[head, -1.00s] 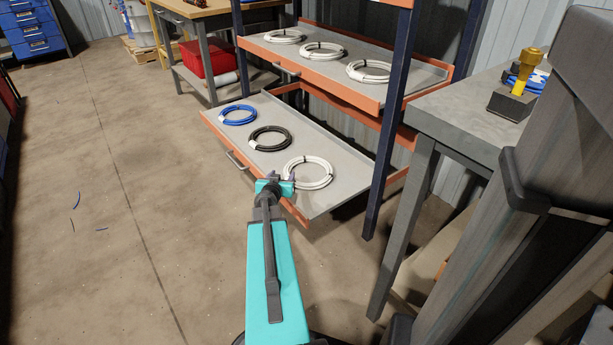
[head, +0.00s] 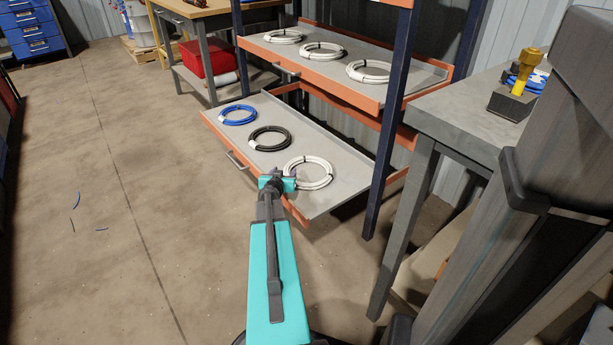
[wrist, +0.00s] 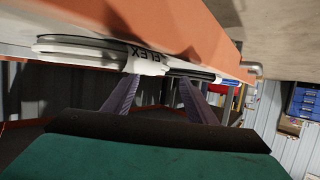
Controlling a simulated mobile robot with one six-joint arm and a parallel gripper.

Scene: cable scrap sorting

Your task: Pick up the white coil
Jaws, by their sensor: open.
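The white coil (head: 323,184) lies flat at the near right end of the pulled-out lower tray (head: 345,190). In the wrist view the white coil (wrist: 80,50) shows edge-on, with a white label marked "FLEX" facing me. My gripper (head: 283,177) is at the tray's front edge, beside the coil's left side. In the wrist view my gripper (wrist: 158,82) has its two fingers apart, pointing towards the labelled part of the coil. Whether a finger touches the coil I cannot tell.
A black coil (head: 254,138) and a blue coil (head: 225,116) lie farther along the same tray. The upper tray (head: 425,75) holds three white coils. An orange lip and a handle (head: 236,160) run along the lower tray's front. A grey table (head: 462,112) stands to the right.

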